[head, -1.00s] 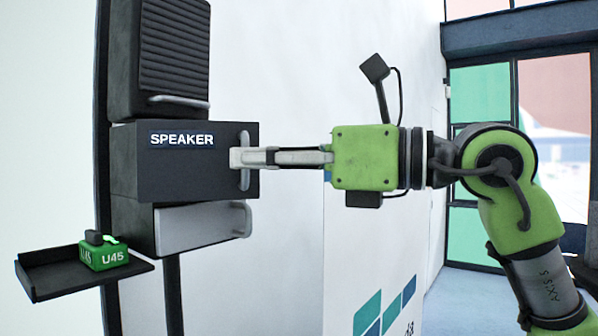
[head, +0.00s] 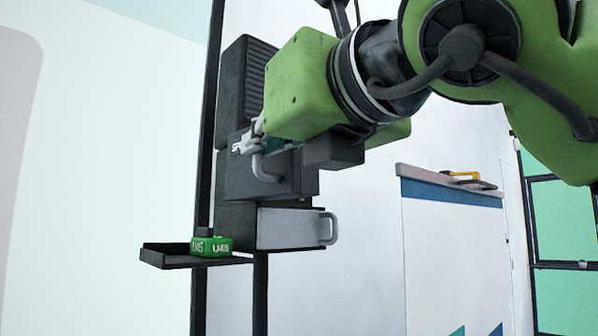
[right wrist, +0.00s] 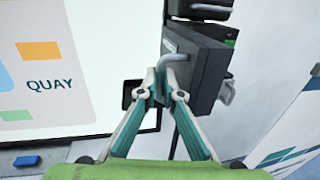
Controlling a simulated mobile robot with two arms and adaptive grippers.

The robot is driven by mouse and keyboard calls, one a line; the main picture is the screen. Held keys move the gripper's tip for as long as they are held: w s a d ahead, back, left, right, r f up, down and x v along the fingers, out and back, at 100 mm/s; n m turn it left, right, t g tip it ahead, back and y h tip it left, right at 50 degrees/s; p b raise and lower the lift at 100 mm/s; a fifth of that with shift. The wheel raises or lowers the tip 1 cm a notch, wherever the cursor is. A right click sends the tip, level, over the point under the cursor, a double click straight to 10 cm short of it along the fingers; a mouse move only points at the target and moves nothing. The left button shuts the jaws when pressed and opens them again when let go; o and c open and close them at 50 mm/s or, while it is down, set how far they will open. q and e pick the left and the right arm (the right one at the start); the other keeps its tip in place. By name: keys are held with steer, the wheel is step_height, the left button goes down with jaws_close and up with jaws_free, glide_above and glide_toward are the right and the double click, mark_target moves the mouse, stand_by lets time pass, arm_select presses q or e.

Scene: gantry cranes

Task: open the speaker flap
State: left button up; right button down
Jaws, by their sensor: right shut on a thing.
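The dark speaker flap (head: 240,180) is on the post-mounted stack, its white label partly hidden by my right gripper and wrist. Its grey bar handle (head: 264,170) shows below my wrist. My right gripper (head: 252,135) is at the flap and mostly covered by its own green body. In the right wrist view, the fingers of my right gripper (right wrist: 160,84) are closed together at the flap's handle (right wrist: 170,52), beside the dark flap (right wrist: 206,72). How far the flap stands from its box is hard to tell. My left gripper is not in view.
A ribbed dark unit (head: 232,95) sits above and a grey-fronted drawer (head: 288,229) with a handle below. A dark shelf (head: 165,256) with a green U45 block (head: 211,245) juts out left. A white counter (head: 450,240) stands to the right.

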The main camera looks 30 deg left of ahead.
steer(key=shift+s+a+b, duration=0.45)
steer(key=shift+a+b, duration=0.05)
steer(key=shift+a, duration=0.15)
steer(key=c, duration=2.2)
jaws_free()
steer(key=shift+s, duration=0.1)
steer(key=v, duration=1.2)
